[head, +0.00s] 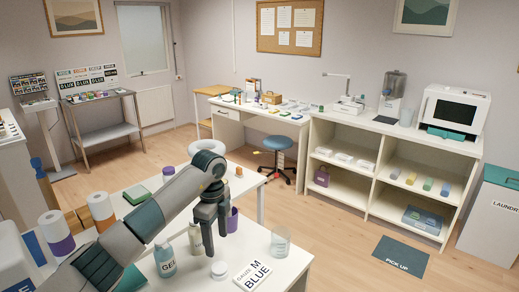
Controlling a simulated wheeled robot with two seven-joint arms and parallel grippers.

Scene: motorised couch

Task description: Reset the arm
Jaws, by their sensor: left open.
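My left arm reaches in from the lower left over a white table (296,262). My left gripper (209,245) is dark grey, points down and is open and empty. It hangs above the table among small items, in front of a purple cup (233,220). A pale bottle (195,240) stands just left of its fingers, and a white round jar (219,270) is just below them. Whether the fingers touch any of these I cannot tell. My right gripper is not in view.
A teal-labelled GEL bottle (165,260), a clear glass (280,244) and a white "GAUN M BLUE" card (253,275) share the table. Paper rolls (101,208) stand at left. Beyond are a blue stool (277,143), shelves (375,170) and open wooden floor (335,225).

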